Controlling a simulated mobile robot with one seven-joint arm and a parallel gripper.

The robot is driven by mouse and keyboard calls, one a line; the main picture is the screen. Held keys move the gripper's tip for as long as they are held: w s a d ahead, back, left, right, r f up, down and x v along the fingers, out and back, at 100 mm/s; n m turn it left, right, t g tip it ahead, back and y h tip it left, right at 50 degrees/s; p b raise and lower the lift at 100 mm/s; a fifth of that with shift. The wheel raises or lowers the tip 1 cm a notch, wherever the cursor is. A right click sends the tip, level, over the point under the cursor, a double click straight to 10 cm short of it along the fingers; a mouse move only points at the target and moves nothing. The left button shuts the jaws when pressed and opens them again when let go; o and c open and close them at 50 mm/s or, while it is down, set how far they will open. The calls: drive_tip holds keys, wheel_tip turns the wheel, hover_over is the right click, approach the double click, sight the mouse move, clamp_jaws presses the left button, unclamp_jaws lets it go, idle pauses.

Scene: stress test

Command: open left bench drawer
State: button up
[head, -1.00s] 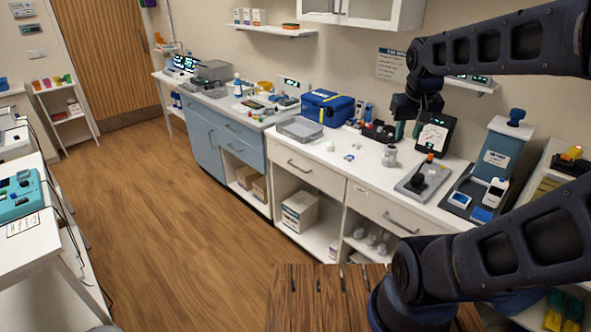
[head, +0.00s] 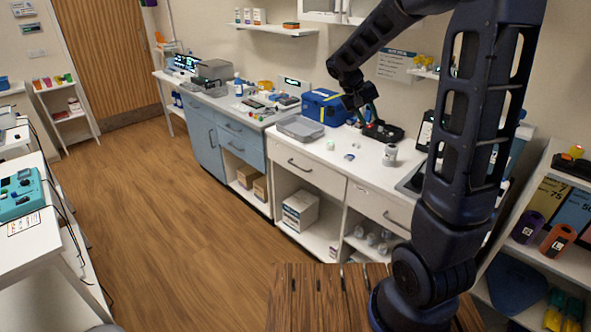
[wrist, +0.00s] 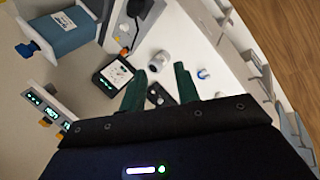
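The white bench has a left drawer (head: 317,175) with a dark bar handle (head: 299,165); its front looks flush and closed. A right drawer (head: 372,205) with a similar handle (head: 396,220) also looks closed. My gripper (head: 370,116) is above the back of the bench top, near the blue bag, up and to the right of the left drawer's handle and away from it. In the wrist view my gripper (wrist: 160,84) has its two green fingers spread apart with nothing held between them. The bench top lies beyond them.
On the bench top are a blue bag (head: 325,107), a grey lidded box (head: 299,128), a grey-white jar (head: 390,155) and a black tray (head: 383,132). The wooden floor (head: 190,230) before the drawers is clear.

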drive_tip(key=w+a+f+n+t+h, duration=0.3)
drive_tip(key=w+a+f+h, duration=0.2)
drive_tip(key=w+a+f, duration=1.05)
drive_tip(key=w+a+f+n+t, duration=0.2)
drive_tip(key=w+a+f+t, duration=0.1)
drive_tip(key=a+f, duration=0.65)
drive_tip(key=w+a+f+n+t, duration=0.2)
drive_tip(key=a+f+t, duration=0.35)
drive_tip(key=f, duration=0.75)
drive_tip(key=w+d+f+g, duration=0.2)
drive_tip(key=w+d, duration=0.3)
drive_tip(key=w, duration=0.2)
drive_tip(key=shift+w+d+f, duration=0.15)
drive_tip(key=shift+d+f, duration=0.15)
drive_tip(key=shift+d, duration=0.1)
clamp_jaws()
